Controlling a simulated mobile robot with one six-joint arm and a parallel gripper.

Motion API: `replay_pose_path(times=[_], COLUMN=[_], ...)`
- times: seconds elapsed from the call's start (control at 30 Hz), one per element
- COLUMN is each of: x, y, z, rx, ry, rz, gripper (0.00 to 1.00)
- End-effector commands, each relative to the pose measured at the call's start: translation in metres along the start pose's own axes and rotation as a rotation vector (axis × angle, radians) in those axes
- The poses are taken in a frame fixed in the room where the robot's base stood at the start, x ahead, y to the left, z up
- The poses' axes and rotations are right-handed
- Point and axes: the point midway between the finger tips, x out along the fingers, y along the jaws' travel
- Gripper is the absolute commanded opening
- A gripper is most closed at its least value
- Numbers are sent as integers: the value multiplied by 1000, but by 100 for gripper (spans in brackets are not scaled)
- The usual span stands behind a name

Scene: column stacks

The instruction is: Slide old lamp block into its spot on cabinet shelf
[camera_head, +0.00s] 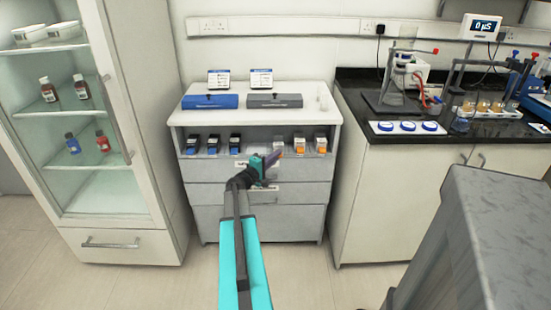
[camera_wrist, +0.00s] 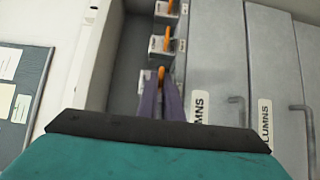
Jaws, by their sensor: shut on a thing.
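A row of white blocks with orange tabs stands on the right half of the open cabinet shelf (camera_head: 258,146). My gripper (camera_head: 274,158) reaches to the front of the shelf at the leftmost of them. In the wrist view its purple fingers (camera_wrist: 172,98) are close together on the orange tab of the nearest block (camera_wrist: 144,82), taken as the lamp block; the fingers hide part of it. Two more such blocks (camera_wrist: 160,46) (camera_wrist: 166,11) stand beyond it in line. Whether the held block is fully seated cannot be told.
Several dark blocks with blue parts (camera_head: 213,144) stand on the shelf's left half. Closed grey drawers (camera_head: 222,193) lie below the shelf. A blue case (camera_head: 210,102) and a grey case (camera_head: 274,101) lie on top. A glass cabinet (camera_head: 105,190) stands left and a bench (camera_head: 385,190) right.

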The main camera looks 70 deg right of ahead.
Motion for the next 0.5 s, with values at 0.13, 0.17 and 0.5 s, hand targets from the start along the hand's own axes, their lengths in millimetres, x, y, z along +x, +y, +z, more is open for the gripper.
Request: replay_pose_path(times=[0.13,0.17,0.5], x=[6,8,20], y=[2,2,1], z=[-5,-6,-16], rx=[0,0,0], ry=[0,0,0], rz=[1,1,1], gripper=[0,0,0])
